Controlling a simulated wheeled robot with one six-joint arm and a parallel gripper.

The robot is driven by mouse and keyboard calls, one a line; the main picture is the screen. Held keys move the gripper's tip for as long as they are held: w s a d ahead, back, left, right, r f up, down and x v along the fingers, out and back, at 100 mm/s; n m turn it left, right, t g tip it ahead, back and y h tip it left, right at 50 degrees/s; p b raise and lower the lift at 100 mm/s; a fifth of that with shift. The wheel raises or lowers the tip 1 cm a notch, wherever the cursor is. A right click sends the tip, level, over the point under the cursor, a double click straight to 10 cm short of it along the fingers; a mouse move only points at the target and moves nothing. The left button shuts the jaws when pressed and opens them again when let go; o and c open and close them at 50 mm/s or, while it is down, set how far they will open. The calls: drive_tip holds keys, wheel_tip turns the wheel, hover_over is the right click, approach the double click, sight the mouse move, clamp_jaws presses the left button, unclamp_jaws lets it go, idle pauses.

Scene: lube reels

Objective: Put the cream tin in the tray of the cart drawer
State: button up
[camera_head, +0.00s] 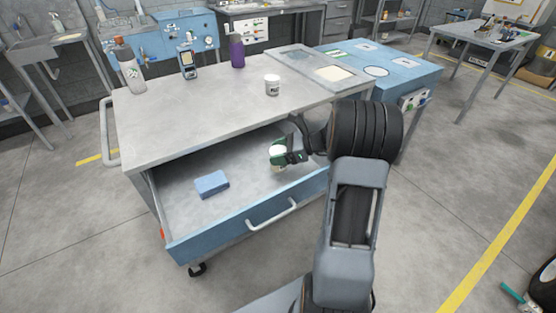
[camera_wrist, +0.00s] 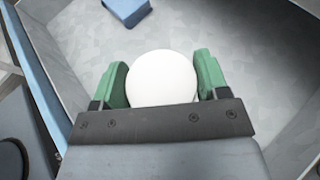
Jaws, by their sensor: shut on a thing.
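The cream tin (camera_wrist: 162,78) shows as a round pale lid between the green fingers of my gripper (camera_wrist: 162,85) in the wrist view. My gripper is shut on it. In the head view the tin (camera_head: 277,153) is partly hidden by my gripper (camera_head: 283,157), which is inside the outline of the open drawer's tray (camera_head: 240,205). I cannot tell whether the tin touches the tray floor. The drawer of the cart (camera_head: 190,115) is pulled open, with its blue front (camera_head: 235,228) and handle toward me.
A blue block (camera_head: 211,184) lies in the tray's left part; it also shows in the wrist view (camera_wrist: 125,10). On the cart top stand a white labelled tin (camera_head: 272,86), a grey bottle (camera_head: 131,72), a handheld device (camera_head: 187,65) and a purple bottle (camera_head: 237,50).

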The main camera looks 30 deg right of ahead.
drive_tip(key=shift+w+f, duration=0.15)
drive_tip(key=shift+f, duration=0.05)
drive_tip(key=shift+w+f+b, duration=0.1)
drive_tip(key=shift+f+b, duration=0.2)
drive_tip(key=shift+f, duration=1.3)
drive_tip(key=shift+f, duration=0.15)
drive_tip(key=o, duration=1)
drive_tip(key=shift+p+v, duration=0.3)
drive_tip(key=shift+v, duration=3.6)
